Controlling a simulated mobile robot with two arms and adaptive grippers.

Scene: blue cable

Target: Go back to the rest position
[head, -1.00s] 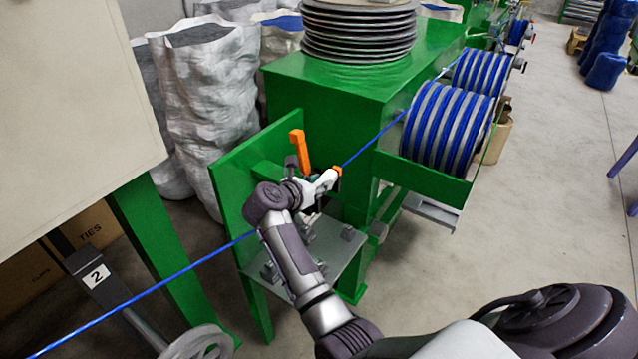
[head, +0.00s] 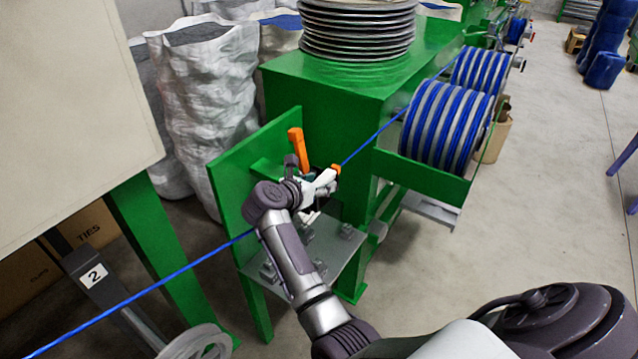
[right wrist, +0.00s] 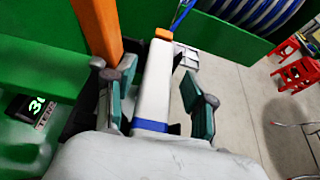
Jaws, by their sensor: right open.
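The blue cable (head: 165,283) runs up from the lower left, passes behind my right arm, and continues to the striped blue spool (head: 440,125). My right gripper (head: 316,188) is at the green machine's plate, beside an upright orange lever (head: 297,142). In the right wrist view, its two green-padded fingers (right wrist: 160,100) are open, one on each side of a white part (right wrist: 155,85) with an orange end. A short blue band (right wrist: 150,126) crosses that part near the gripper. I cannot tell whether the fingers touch it. My left gripper is not in view.
A green upright panel (head: 228,180) and a grey metal shelf (head: 330,250) are close around my right gripper. A stack of discs (head: 357,30) tops the green machine. Large white sacks (head: 205,100) stand behind.

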